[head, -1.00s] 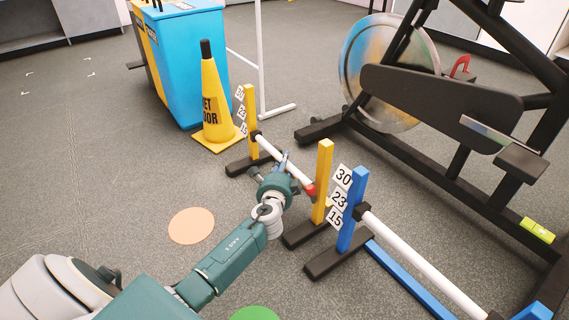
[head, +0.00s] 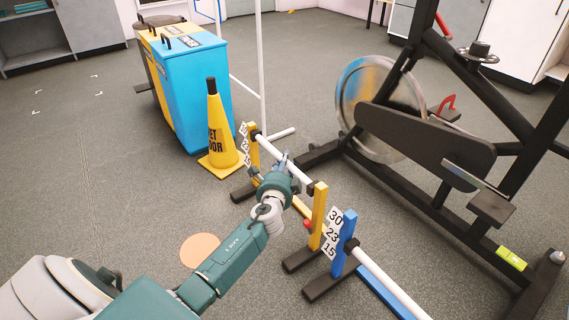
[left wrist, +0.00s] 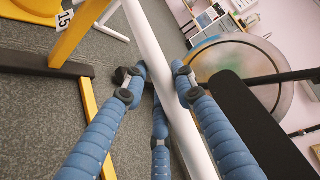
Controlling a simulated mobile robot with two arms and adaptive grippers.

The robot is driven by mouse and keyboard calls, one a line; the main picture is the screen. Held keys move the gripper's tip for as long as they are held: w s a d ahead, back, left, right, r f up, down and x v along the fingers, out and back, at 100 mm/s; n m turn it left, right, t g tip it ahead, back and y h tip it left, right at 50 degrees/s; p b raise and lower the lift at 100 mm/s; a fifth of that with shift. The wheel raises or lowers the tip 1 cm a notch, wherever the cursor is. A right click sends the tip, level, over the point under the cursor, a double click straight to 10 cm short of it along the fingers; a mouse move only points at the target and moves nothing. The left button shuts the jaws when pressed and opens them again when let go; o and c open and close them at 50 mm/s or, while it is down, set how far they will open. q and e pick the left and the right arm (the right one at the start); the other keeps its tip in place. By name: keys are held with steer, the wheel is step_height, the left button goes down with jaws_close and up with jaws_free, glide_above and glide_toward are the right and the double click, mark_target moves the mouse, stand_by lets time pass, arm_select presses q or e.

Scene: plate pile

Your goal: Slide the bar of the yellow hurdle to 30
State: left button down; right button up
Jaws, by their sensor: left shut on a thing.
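The yellow hurdle has a far post (head: 254,156) and a near post (head: 317,217). Its white bar (head: 298,174) runs between them near the post tops. At the far post the bar's end is about level with the top number of the card (head: 243,143). My left gripper (head: 284,163) is shut around the bar between the posts. In the left wrist view the bar (left wrist: 150,50) passes between the blue fingers (left wrist: 158,82). The near clamp and exact bar height there are hard to tell. My right gripper is not in view.
A blue hurdle (head: 344,246) with its own 30-23-15 card (head: 333,232) stands close at the right. An exercise machine (head: 425,145) stands behind. A yellow cone (head: 221,135) and blue bin (head: 190,95) are at the left. The floor at left is open.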

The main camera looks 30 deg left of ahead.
arm_select(q)
steer(key=shift+r, duration=0.3)
steer(key=c, duration=1.4)
jaws_free()
steer(key=shift+r, duration=0.1)
steer(key=shift+o, duration=0.2)
steer(key=shift+a, duration=0.1)
steer(key=shift+s, duration=0.2)
steer(key=v, duration=1.1)
steer(key=shift+s+d, duration=0.25)
